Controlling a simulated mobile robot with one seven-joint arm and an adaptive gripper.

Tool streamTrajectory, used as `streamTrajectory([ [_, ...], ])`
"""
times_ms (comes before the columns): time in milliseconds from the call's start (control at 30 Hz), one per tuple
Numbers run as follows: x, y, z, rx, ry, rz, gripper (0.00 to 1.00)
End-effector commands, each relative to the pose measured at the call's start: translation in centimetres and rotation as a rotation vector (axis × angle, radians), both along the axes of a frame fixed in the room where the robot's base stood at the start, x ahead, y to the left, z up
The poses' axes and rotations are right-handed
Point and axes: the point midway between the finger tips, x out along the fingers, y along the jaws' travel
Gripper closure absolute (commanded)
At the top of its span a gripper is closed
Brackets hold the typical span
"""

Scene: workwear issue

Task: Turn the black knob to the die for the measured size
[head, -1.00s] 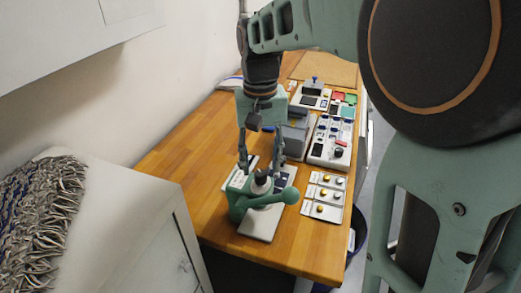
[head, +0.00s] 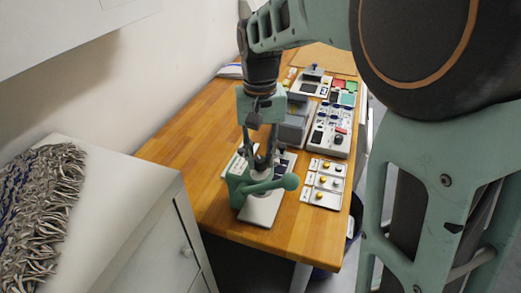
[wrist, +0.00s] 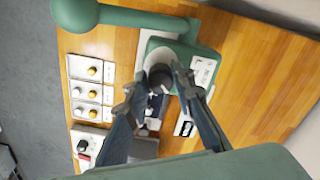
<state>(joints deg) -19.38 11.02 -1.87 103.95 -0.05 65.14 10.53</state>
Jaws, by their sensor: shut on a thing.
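A green hand press (head: 240,188) with a ball-ended lever (head: 291,182) stands on a pale base plate (head: 262,210) near the front of the wooden table. The black knob (wrist: 160,76) is on top of the press, seen from above in the wrist view. My gripper (head: 259,165) points down over the press, its two fingers shut on the knob from both sides. The marks around the knob are too small to read.
Sample cards with gold and silver buttons (wrist: 90,92) lie beside the press. Behind them are a grey panel with a dark knob (head: 339,139) and a grey box (head: 293,131). A white cabinet (head: 120,190) stands at front left.

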Motion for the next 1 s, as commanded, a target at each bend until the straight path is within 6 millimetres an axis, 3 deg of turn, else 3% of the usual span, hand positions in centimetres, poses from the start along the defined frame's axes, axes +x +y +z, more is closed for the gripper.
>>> streamTrajectory([
  [367, 0.04, -0.02, 0.09, 0.000, -0.001, 0.099, 1.00],
  [1000, 0.13, -0.15, 0.18, 0.000, -0.002, 0.669, 1.00],
])
